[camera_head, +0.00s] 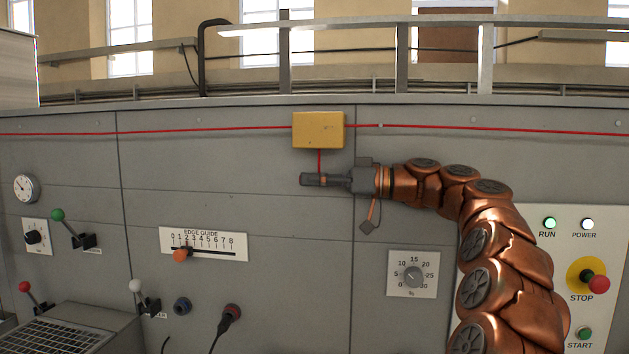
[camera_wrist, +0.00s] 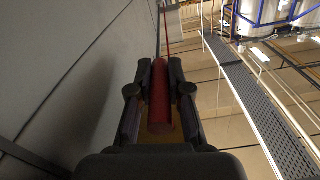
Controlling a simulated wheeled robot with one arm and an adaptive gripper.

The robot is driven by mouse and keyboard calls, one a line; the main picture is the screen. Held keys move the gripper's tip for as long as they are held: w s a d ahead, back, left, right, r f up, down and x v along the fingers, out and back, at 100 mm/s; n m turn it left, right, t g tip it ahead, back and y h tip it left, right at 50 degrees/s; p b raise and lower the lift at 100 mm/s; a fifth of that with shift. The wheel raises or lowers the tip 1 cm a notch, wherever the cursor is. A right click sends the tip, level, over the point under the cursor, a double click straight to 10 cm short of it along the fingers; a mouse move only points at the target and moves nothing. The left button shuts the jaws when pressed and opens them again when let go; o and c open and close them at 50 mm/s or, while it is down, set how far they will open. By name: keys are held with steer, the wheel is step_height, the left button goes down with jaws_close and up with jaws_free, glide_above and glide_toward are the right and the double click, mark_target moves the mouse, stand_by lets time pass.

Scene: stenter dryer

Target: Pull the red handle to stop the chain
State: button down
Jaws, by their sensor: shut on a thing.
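A red cylindrical handle (camera_wrist: 160,100) lies between the two fingers of my gripper (camera_wrist: 160,78) in the wrist view, with a finger against each side. In the head view my gripper (camera_head: 308,180) points left in front of the grey machine wall, just below a yellow box (camera_head: 318,130). A short red cord (camera_head: 319,161) hangs from the box down to my fingers. The fingers hide the handle in the head view. The red line (camera_head: 440,126) runs along the wall to both sides of the box.
A panel on the right has a red stop button (camera_head: 599,284), a lit green run lamp (camera_head: 550,223) and a lit white power lamp (camera_head: 588,224). Levers with green (camera_head: 57,215), red (camera_head: 25,287) and white (camera_head: 135,286) knobs stick out at left. A dial (camera_head: 413,275) sits below my arm.

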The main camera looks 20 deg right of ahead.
step_height(320, 180, down, 3)
steer(key=b, duration=0.3)
steer(key=shift+r, duration=0.2)
stand_by(0.3)
steer(key=c, duration=1.1)
jaws_free()
steer(key=shift+r, duration=0.1)
